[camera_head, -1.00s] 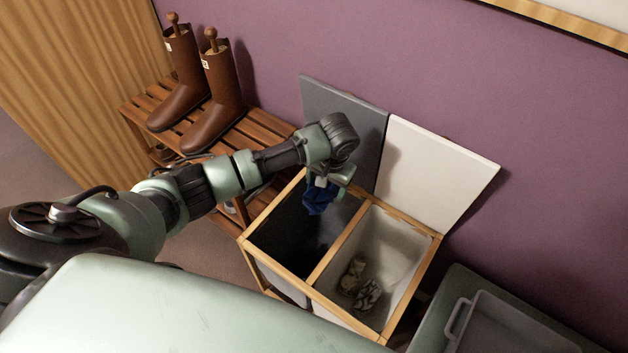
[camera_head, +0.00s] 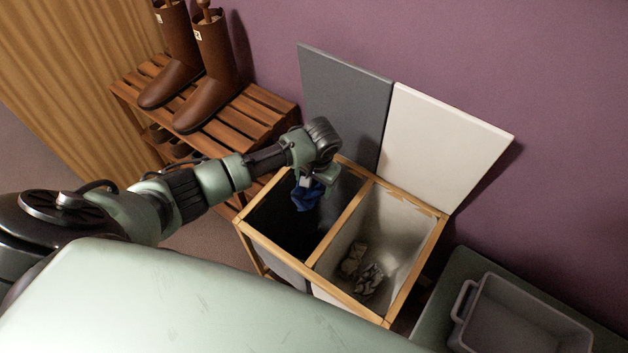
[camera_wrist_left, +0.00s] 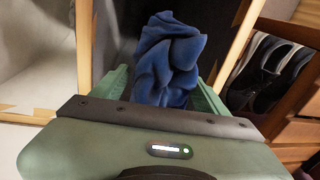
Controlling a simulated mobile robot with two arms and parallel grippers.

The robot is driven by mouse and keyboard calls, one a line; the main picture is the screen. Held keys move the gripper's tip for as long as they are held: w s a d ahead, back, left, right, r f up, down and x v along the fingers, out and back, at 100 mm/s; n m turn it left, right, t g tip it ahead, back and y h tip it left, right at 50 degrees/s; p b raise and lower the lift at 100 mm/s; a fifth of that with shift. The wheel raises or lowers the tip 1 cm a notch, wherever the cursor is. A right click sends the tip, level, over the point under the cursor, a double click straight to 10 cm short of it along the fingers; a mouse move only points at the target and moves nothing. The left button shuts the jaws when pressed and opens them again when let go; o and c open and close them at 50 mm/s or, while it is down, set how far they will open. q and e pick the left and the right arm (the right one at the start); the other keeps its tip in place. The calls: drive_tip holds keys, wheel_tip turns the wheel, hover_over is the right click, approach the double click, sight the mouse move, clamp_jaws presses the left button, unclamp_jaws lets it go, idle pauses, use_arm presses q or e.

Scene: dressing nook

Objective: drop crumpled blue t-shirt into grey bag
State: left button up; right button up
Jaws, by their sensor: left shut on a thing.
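The crumpled blue t-shirt (camera_head: 307,195) hangs from my left gripper (camera_head: 311,182), which is shut on it. In the left wrist view the blue t-shirt (camera_wrist_left: 168,60) sits between the fingers of the left gripper (camera_wrist_left: 163,88). The grey bag (camera_head: 285,222) is the dark left compartment of a wooden-framed hamper, with its grey lid (camera_head: 343,105) raised against the wall. The gripper and t-shirt are over the opening of the grey bag; how far the cloth is below its rim I cannot tell. My right gripper is not in view.
The white bag (camera_head: 385,235) beside it holds patterned crumpled cloth (camera_head: 370,279), its white lid (camera_head: 445,145) raised. A slatted shoe rack (camera_head: 225,120) with brown boots (camera_head: 205,85) stands left. A grey tray (camera_head: 525,320) lies at lower right.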

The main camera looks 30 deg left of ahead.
sight(316, 184)
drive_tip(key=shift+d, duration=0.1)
use_arm(q)
drive_tip(key=o, duration=1.6)
drive_tip(key=shift+c, duration=0.2)
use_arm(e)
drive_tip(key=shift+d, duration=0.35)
use_arm(q)
drive_tip(key=r, duration=0.5)
drive_tip(key=s+d+r, duration=0.1)
drive_tip(key=r, duration=0.2)
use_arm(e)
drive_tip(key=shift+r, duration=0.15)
use_arm(q)
drive_tip(key=shift+f, duration=0.1)
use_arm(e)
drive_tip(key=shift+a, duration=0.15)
